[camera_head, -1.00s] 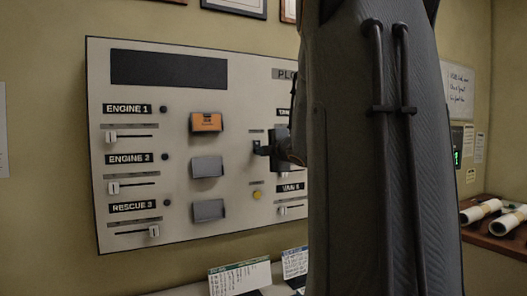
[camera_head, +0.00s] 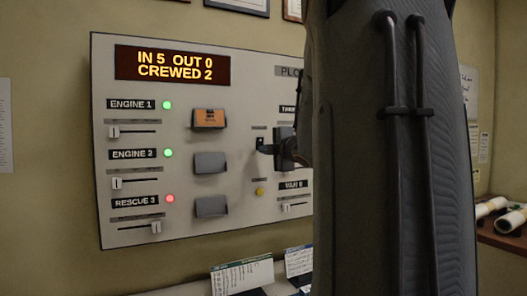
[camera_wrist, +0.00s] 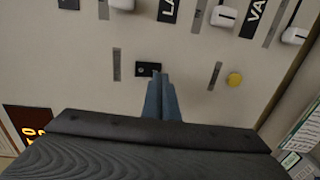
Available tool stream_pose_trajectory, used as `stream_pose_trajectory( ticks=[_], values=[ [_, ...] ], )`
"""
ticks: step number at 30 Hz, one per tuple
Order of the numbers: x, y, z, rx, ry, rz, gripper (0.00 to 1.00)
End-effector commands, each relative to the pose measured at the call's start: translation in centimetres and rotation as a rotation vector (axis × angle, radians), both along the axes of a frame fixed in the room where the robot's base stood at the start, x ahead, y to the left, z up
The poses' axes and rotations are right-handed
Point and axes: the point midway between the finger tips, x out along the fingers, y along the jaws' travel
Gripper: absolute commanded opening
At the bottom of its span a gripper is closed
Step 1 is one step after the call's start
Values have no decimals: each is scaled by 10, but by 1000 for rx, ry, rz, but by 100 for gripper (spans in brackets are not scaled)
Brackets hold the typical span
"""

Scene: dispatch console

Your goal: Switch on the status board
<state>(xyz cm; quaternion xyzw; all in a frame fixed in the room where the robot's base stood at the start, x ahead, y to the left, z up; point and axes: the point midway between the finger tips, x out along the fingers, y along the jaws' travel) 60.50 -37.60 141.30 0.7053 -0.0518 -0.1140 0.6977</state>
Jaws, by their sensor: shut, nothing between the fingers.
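The status board (camera_head: 105,180) is a pale wall panel with labelled slider rows. Its display (camera_head: 172,65) is lit and reads "IN 5 OUT 0 CREWED 2". Two lamps by Engine 1 (camera_head: 167,105) and Engine 2 are green; the Rescue 3 lamp (camera_head: 169,198) is red. My gripper (camera_head: 262,147) is shut and empty at the panel's middle right. In the wrist view its fingers (camera_wrist: 160,82) reach a small dark plate (camera_wrist: 148,69) on the panel, partly covering it. I cannot tell whether they touch it. My arm hides the panel's right part.
An orange block (camera_head: 209,118) and two grey blocks stick out from the panel left of my gripper. A yellow button (camera_head: 260,191) is below it; it also shows in the wrist view (camera_wrist: 235,79). Cards (camera_head: 242,276) stand below the panel. Paper rolls (camera_head: 489,208) lie at far right.

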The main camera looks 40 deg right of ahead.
Motion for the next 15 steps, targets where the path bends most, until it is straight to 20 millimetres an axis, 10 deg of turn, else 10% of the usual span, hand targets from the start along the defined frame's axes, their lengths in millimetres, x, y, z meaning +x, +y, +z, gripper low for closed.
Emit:
stream_pose_trajectory(
  ticks=[15],
  values=[
    [-88, 29, -13, -3, -2, 9, 0]
  ],
)
